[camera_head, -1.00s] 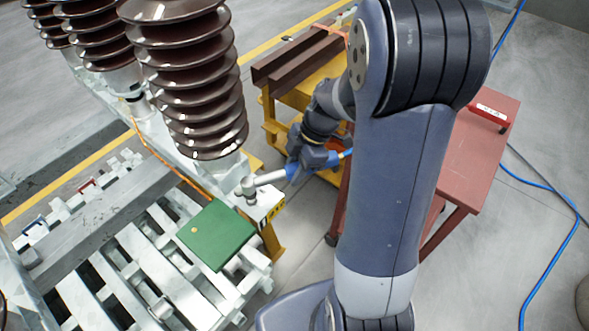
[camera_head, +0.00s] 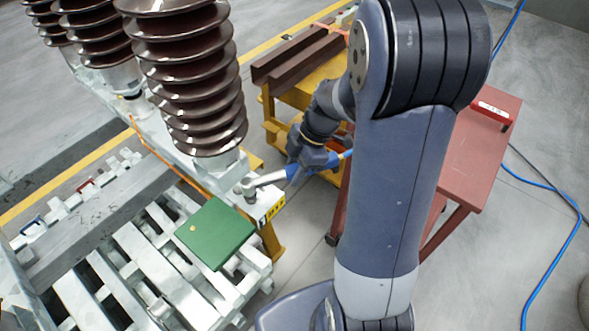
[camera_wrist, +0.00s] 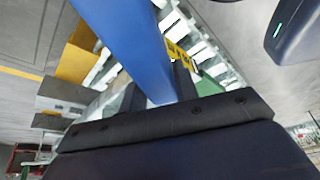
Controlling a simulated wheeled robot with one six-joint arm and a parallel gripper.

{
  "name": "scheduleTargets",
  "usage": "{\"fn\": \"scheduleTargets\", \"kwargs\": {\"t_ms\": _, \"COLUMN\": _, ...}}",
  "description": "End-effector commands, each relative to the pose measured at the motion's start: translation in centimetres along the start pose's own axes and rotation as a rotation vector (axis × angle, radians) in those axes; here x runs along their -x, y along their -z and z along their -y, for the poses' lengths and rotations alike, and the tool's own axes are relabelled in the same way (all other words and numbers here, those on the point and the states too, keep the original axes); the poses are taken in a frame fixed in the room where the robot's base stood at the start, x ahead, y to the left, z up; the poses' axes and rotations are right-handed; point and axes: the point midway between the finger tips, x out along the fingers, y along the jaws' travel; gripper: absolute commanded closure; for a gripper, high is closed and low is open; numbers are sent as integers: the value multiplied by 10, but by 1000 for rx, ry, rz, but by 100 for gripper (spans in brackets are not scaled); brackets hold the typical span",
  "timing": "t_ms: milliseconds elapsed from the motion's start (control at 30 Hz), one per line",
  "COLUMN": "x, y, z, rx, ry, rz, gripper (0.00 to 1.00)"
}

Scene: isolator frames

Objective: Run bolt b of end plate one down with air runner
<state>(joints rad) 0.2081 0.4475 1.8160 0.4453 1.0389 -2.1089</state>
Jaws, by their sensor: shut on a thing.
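My gripper (camera_head: 314,158) is shut on the blue handle of the air runner (camera_head: 293,171). The blue body of the air runner (camera_wrist: 128,42) fills the middle of the wrist view. Its silver head (camera_head: 249,188) is over the end plate (camera_head: 262,208), the pale plate with a yellow label at the near end of the insulator frame. The head is low, at or close to the plate's top. Bolt b is hidden under the head or too small to make out, and I cannot tell whether the head sits on it.
Brown ribbed insulators (camera_head: 188,80) stand just left of the tool. A green plate (camera_head: 215,233) lies on grey slats in front. A yellow stand with brown beams (camera_head: 300,58) is behind, and a red table (camera_head: 478,150) is to the right. A blue hose (camera_head: 553,250) lies on the floor.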

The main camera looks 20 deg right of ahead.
Motion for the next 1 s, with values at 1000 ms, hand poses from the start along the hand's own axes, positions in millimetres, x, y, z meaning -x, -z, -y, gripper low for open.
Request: {"fn": "scheduleTargets", "kwargs": {"t_ms": 1000, "x": -9, "y": -4, "z": -1, "rx": 1, "ry": -2, "rz": 0, "gripper": 100}}
